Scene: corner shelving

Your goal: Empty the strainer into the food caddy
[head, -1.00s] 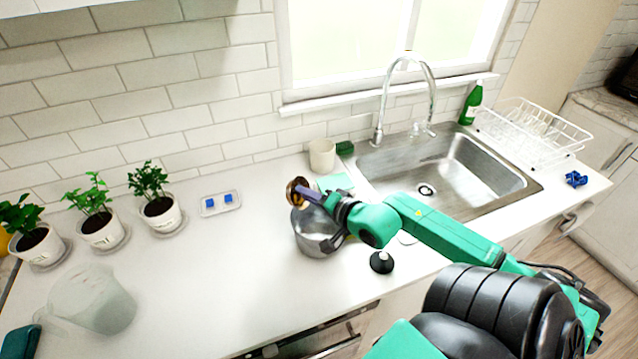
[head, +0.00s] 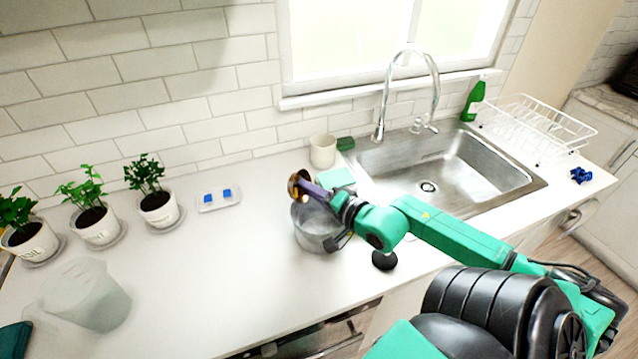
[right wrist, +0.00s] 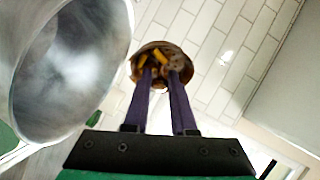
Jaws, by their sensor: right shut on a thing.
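The strainer (head: 294,184) is a small copper-brown bowl, tilted on its side, above the far left rim of the grey metal food caddy (head: 313,238). My right gripper (head: 318,190) is shut on it with its purple fingers. In the right wrist view the strainer (right wrist: 161,50) shows at the fingertips, with yellow and brown scraps in it. The caddy's open mouth (right wrist: 72,65) is left of the fingers there, apart from the strainer, and its inside looks bare where visible. My right forearm and wrist hide part of the caddy's right side. My left gripper is not in view.
A cream cup (head: 323,151) and a green sponge (head: 345,144) stand behind, near the sink (head: 500,205). A black knob-like thing (head: 384,261) is in front. Potted plants (head: 158,208) and a clear jug (head: 90,300) stand left.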

